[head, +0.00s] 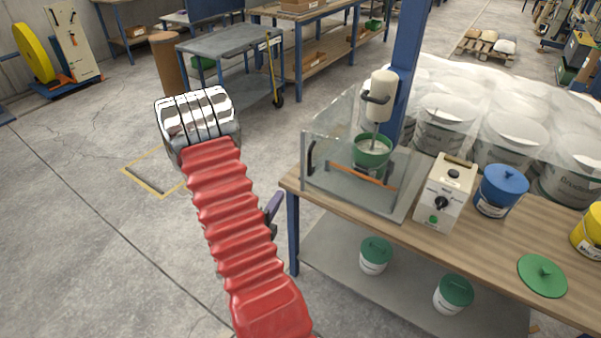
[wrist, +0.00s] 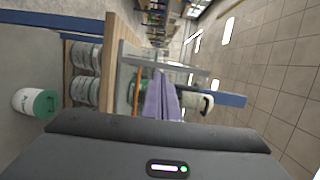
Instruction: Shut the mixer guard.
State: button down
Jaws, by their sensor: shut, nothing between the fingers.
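The mixer (head: 378,95) stands on the workbench, its shaft reaching down into a green bowl (head: 372,150). The mixer guard (head: 335,180) is a set of clear panels around the bowl, with a black handle (head: 310,158) at its left edge. I cannot tell from the see-through panels how far the guard is open. My gripper (wrist: 160,80) is shut and empty, its purple fingers pointing towards the bench and guard in the wrist view. In the head view a purple part of my gripper (head: 273,207) shows beside the red sleeve, left of the guard and apart from it; the rest is hidden.
A control box (head: 445,192), a blue-lidded tub (head: 501,190) and a green lid (head: 542,275) are on the workbench (head: 480,255). Wrapped tubs (head: 510,135) stand behind. A blue post (head: 408,60) rises behind the mixer.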

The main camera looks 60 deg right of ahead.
aim_at(303, 166)
jog(key=shift+s+f+m+g+h, duration=0.1)
jog(key=shift+s+m+g+h, duration=0.2)
jog(key=shift+s, duration=0.6)
jog(key=shift+d, duration=0.2)
jog(key=d, duration=0.9)
jog(key=w+d, duration=0.1)
jog(key=d, duration=0.3)
jog(key=shift+d, duration=0.4)
